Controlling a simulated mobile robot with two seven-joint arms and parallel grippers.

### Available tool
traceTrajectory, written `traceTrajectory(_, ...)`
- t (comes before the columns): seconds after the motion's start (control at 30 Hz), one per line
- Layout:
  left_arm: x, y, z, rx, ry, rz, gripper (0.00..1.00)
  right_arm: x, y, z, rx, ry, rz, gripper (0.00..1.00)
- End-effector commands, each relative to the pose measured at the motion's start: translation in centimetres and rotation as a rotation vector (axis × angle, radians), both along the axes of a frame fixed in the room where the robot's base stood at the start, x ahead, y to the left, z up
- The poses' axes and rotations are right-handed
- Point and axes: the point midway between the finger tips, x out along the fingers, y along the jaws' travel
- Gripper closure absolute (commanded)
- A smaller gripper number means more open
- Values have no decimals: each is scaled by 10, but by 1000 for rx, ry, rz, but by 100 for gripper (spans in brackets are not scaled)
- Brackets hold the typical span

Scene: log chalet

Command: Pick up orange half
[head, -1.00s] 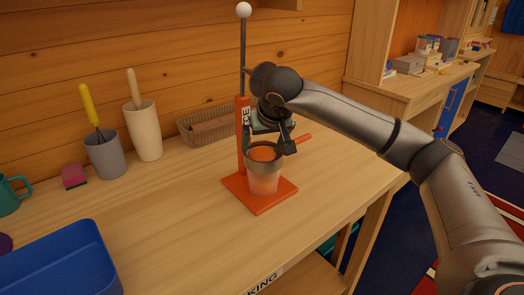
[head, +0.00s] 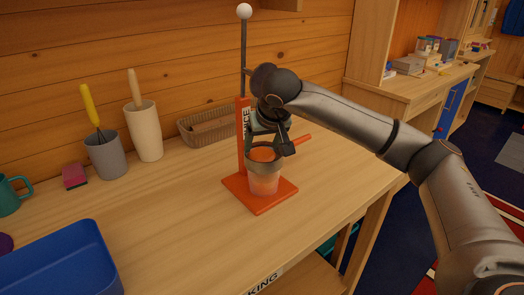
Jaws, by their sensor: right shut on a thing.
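The orange half (head: 263,154) shows as a small orange patch at the mouth of the grey ring of the juicer, above a clear cup (head: 263,182). The juicer (head: 241,135) has an orange post and base and a tall lever with a white knob. My right gripper (head: 266,147) points down at the ring, with its fingers on either side of the orange half and shut on it. The fingers and wrist hide much of the fruit, so I cannot tell whether it touches the juicer. My left gripper is out of view.
On the wooden table (head: 180,220) stand a blue tray (head: 100,243), a grey cup (head: 106,158) with a yellow-handled tool, a cream holder (head: 144,130), a pink block (head: 74,175), a teal mug (head: 8,200) and a wicker basket (head: 205,130). The table's middle front is clear.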

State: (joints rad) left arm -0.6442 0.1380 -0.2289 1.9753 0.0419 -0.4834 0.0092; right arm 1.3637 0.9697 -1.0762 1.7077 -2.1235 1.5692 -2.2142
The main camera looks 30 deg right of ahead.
Motion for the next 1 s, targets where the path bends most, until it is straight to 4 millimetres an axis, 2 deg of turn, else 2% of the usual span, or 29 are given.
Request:
traceTrajectory(0.03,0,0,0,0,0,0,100,-3,-3,-7,-7,21,-6,81)
traceTrajectory(0.1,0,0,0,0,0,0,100,-3,-3,-8,-7,22,-7,90)
traceTrajectory(0.37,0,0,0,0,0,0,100,-3,-3,-3,-6,21,-8,91)
traceTrajectory(0.47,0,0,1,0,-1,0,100,-2,-3,6,-6,17,-8,91)
traceTrajectory(0.6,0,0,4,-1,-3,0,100,-1,-2,31,-4,10,-4,91)
traceTrajectory(0.67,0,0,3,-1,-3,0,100,-10,-5,39,-5,9,-5,91)
traceTrajectory(0.9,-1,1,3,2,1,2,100,-51,-13,91,-4,1,-5,91)
traceTrajectory(1.0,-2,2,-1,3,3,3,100,-77,-18,100,-5,4,-5,91)
